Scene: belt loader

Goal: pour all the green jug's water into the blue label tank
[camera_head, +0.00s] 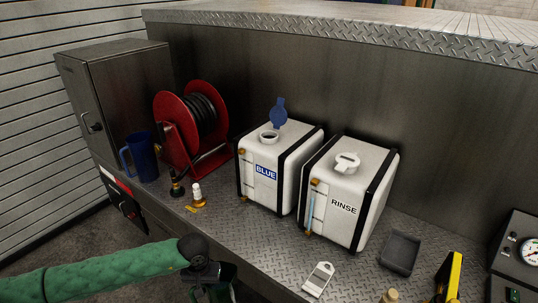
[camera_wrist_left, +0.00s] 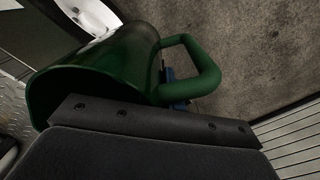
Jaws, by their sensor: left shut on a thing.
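The blue label tank (camera_head: 283,190) is a white tank with black straps on the metal deck. Its round filler neck (camera_head: 269,137) is open, with the blue cap (camera_head: 278,112) tipped up behind it. My left gripper (camera_head: 212,278) is low at the front, before the deck edge, left of and below the tank. It is shut on the green jug (camera_wrist_left: 95,72), whose handle (camera_wrist_left: 205,65) shows in the left wrist view. In the head view the jug (camera_head: 216,294) is mostly hidden and cut off by the bottom edge. Its water level cannot be seen. My right gripper is not in view.
The RINSE tank (camera_head: 345,212) stands right of the blue label tank, its white cap closed. A black tray (camera_head: 399,252) and white tag (camera_head: 319,279) lie at right front.

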